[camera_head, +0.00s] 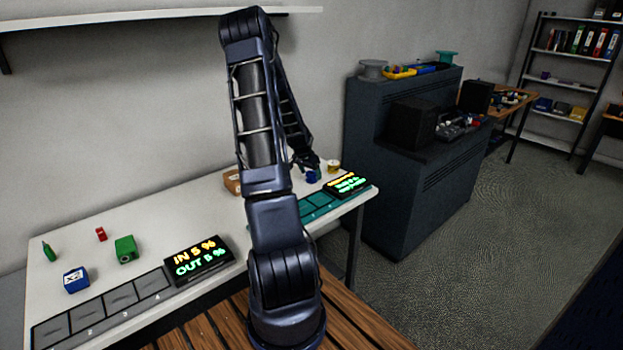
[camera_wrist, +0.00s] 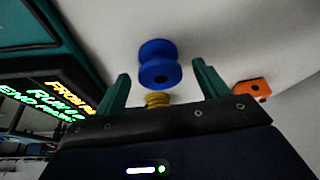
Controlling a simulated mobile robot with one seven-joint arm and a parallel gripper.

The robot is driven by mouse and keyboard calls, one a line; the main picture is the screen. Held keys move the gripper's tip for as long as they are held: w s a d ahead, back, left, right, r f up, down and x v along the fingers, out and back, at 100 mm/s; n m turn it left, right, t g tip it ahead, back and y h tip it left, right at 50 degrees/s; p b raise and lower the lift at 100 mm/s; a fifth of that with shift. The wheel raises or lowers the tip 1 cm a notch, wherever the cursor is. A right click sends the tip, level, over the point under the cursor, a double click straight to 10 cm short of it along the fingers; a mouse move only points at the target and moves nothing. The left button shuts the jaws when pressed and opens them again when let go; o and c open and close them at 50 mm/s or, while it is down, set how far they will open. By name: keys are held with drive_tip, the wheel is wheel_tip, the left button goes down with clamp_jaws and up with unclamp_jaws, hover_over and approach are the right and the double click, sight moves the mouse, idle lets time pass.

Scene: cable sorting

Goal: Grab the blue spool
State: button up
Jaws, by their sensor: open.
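The blue spool (camera_wrist: 159,65) stands on the white table, centred between my two green fingertips in the wrist view. In the camera_head view the blue spool (camera_head: 312,177) shows small on the table's far right part, just below the end of my arm. My gripper (camera_wrist: 162,74) is open, with a finger to each side of the spool's line; I cannot tell how far the tips are from it. It also shows in the camera_head view (camera_head: 306,161), partly hidden by its own links. Nothing is held.
A yellow spool (camera_wrist: 157,99) stands close to the blue one, partly hidden by my gripper's body. An orange-brown box (camera_wrist: 252,90) lies to the right. A teal panel with a lit display (camera_head: 347,185) lies at the table's front edge. Green and blue blocks lie farther left.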

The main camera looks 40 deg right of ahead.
drive_tip(key=shift+x, duration=0.85)
drive_tip(key=c, duration=1)
drive_tip(key=shift+r, duration=0.1)
drive_tip(key=shift+c, duration=0.2)
